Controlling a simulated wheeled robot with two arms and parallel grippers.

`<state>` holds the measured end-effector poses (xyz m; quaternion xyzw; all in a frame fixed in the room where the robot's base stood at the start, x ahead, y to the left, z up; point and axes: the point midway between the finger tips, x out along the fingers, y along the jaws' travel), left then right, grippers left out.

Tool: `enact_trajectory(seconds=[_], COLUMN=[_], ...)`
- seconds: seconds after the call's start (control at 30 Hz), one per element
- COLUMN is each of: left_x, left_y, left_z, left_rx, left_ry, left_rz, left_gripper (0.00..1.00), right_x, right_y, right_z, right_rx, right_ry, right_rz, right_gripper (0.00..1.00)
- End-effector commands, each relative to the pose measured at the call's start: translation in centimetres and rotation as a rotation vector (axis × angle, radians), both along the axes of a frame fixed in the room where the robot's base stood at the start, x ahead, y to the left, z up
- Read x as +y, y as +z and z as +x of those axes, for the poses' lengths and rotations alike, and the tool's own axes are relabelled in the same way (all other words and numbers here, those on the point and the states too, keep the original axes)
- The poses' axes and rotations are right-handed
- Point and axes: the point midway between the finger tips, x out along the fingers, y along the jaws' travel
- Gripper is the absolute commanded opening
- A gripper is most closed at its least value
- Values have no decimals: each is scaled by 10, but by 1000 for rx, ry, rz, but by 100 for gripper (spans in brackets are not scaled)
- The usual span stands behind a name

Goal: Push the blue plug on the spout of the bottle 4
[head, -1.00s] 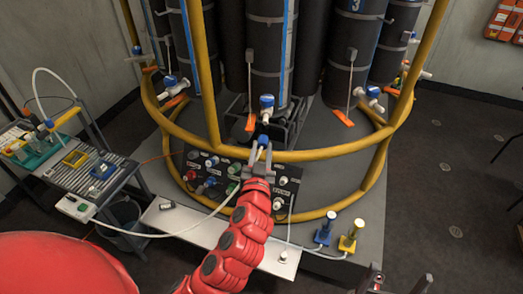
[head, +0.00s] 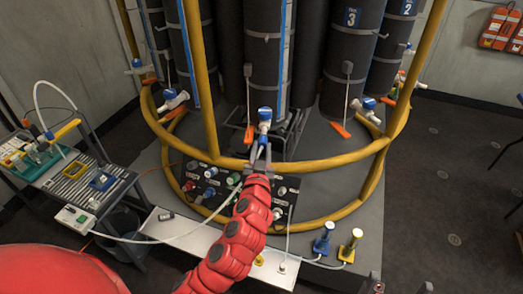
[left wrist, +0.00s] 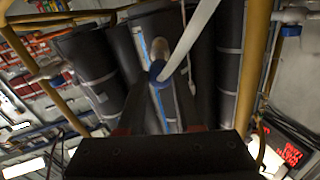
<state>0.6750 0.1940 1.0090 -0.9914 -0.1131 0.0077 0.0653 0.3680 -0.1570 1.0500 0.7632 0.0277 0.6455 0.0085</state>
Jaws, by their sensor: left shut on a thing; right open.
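My left gripper (head: 260,166) is shut on the blue plug (head: 262,141), which points up and away from me. The plug also shows in the left wrist view (left wrist: 157,72), with a pale tube passing close in front. The dark central bottle (head: 268,50) stands ahead; its number is not visible, but it is left of the bottle marked 3. Its white spout with a blue valve (head: 265,115) is just above the plug. I cannot tell whether plug and spout touch. My right gripper (head: 374,284) shows only partly at the bottom edge, open and empty.
A yellow rail (head: 300,164) rings the bottles and passes close to my left gripper. Below it is a dark panel of coloured connectors (head: 212,186). A cart (head: 75,185) stands left. Blue (head: 322,243) and yellow (head: 350,246) pieces stand on the platform at right.

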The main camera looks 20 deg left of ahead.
Motion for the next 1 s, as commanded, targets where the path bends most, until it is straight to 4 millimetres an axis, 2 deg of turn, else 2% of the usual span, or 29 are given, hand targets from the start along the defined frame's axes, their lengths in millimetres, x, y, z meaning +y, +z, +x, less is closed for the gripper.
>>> enact_trajectory(seconds=[1.0], left_x=[0], left_y=[1], left_z=[0], left_rx=[-1], left_ry=[0], left_rz=[0], left_gripper=[0], right_x=[0], right_y=[-5], right_z=[0], right_rx=[0], right_ry=[0], right_rz=[0], right_gripper=[100])
